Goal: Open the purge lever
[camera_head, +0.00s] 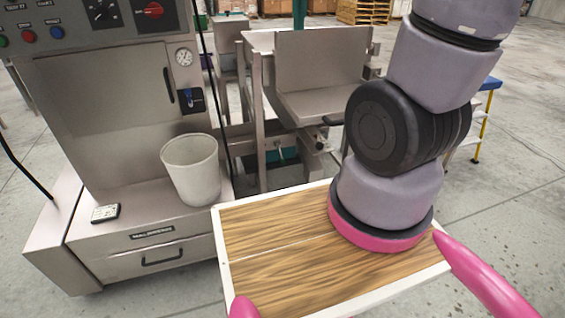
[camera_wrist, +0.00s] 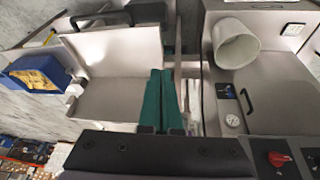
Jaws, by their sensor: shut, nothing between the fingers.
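The purge lever appears to be the small blue lever (camera_head: 189,97) on a dark plate on the front of the grey steel cabinet (camera_head: 110,115), below a round gauge. It looks roughly upright, but is too small to read its setting. In the wrist view the blue lever (camera_wrist: 229,91) shows right of my gripper, beside the gauge. My gripper (camera_wrist: 160,72) shows there as two teal fingers side by side, shut and empty, apart from the lever. In the head view a teal piece at the top edge may be its fingertips; the rest is out of frame.
A pale bin (camera_head: 191,170) stands on the cabinet's ledge below the lever. A black door handle (camera_head: 168,85) is just left of the lever. A steel weigher pan (camera_head: 320,75) stands to the right. A blue bin (camera_wrist: 36,74) shows at the wrist view's left.

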